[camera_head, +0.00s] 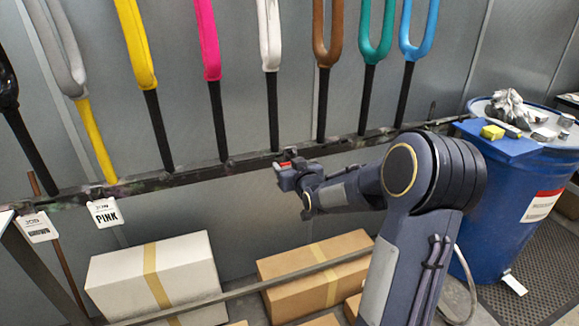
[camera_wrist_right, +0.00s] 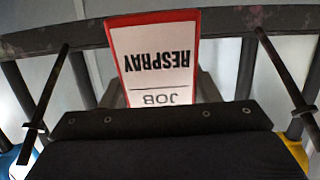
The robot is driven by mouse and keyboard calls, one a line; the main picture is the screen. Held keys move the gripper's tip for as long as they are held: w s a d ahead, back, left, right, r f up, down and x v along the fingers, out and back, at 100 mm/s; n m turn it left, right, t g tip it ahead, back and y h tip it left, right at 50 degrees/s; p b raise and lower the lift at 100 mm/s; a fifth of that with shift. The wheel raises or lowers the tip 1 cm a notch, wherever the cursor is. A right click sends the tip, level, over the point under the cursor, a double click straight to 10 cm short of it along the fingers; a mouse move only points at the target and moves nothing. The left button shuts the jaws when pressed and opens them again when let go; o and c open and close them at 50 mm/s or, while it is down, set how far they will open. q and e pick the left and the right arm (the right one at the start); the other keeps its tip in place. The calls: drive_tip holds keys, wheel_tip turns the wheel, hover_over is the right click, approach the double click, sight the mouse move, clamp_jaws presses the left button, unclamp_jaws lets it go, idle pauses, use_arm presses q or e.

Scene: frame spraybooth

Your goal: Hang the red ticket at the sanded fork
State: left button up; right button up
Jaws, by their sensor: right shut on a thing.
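My right gripper (camera_head: 287,178) is shut on the red ticket, a white card with a red border reading "RESPRAY" and "JOB", upside down in the right wrist view (camera_wrist_right: 155,60). In the head view only a small red bit of the ticket (camera_head: 285,164) shows. The gripper is in front of the dark rail, near the foot of the white fork (camera_head: 270,35). A dull grey fork with a yellow stem (camera_head: 62,50) stands at the left and looks unpainted; I cannot be sure that it is the sanded one. My left gripper is not in view.
The rail (camera_head: 200,170) carries several coloured forks. A "PINK" ticket (camera_head: 104,212) and a "JOB" ticket (camera_head: 38,227) hang at its left. Dark hooks (camera_wrist_right: 288,80) flank the held ticket. Boxes (camera_head: 155,278) stand below; a blue drum (camera_head: 500,215) stands right.

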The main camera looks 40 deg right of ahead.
drive_tip(key=o, duration=1)
drive_tip(key=shift+o, duration=0.2)
drive_tip(key=b+v, duration=0.1)
drive_tip(key=v, duration=0.7)
drive_tip(key=shift+b, duration=0.3)
drive_tip(key=s+a+f+n+g+y, duration=0.1)
drive_tip(key=s+a+f+g+y, duration=0.2)
drive_tip(key=s+a, duration=0.8)
drive_tip(key=s+a+f+n+g+y, duration=0.1)
drive_tip(key=s+a+f+g+y, duration=0.2)
drive_tip(key=s+a, duration=0.9)
drive_tip(key=s+g+y, duration=0.1)
drive_tip(key=g+y, duration=0.1)
drive_tip(key=g, duration=0.1)
drive_tip(key=shift+s+y, duration=0.3)
drive_tip(key=shift+s, duration=0.05)
